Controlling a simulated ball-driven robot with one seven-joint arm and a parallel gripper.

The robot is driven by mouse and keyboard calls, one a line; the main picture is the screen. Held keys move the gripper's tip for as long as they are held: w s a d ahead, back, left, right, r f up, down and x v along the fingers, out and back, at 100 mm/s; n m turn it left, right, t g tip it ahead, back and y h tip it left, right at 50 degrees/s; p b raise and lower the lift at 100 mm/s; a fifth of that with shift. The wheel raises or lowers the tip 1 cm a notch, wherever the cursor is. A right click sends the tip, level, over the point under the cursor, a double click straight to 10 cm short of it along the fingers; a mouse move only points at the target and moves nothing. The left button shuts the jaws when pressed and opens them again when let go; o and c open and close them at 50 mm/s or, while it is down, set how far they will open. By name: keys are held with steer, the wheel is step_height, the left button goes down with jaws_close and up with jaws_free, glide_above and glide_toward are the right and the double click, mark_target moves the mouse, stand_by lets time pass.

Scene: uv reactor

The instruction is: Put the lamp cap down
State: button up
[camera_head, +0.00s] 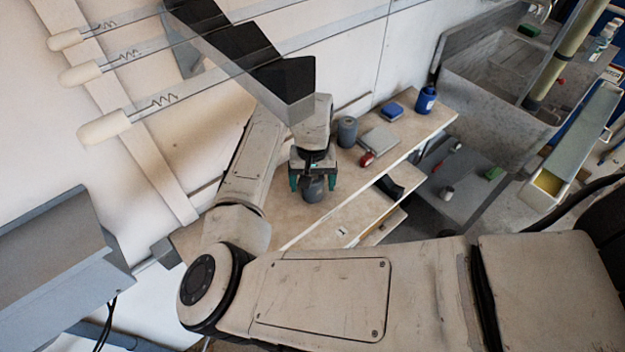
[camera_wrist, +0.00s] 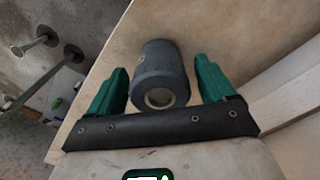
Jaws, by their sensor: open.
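The lamp cap (camera_wrist: 161,75), a dark grey cylinder with a pale round centre on its near end, is between the two green fingers of my gripper (camera_wrist: 158,85) in the wrist view. A gap shows on each side of it, so the fingers are open and apart from it. In the head view the cap (camera_head: 315,189) is just below my open gripper (camera_head: 313,180), over the wooden bench top (camera_head: 335,205). It appears to rest on the bench. Its far end is hard to make out.
On the bench to the right are a grey cylinder (camera_head: 346,132), a grey-green box (camera_head: 379,139), a red round item (camera_head: 367,159), a blue block (camera_head: 392,111) and a blue bottle (camera_head: 427,98). Glass tubes with white ends (camera_head: 104,127) hang upper left. A sink (camera_head: 500,85) stands right.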

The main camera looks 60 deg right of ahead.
steer(key=shift+r, duration=0.1)
step_height(320, 180, up, 12)
steer(key=shift+b, duration=0.3)
steer(key=shift+s, duration=0.1)
stand_by(0.6)
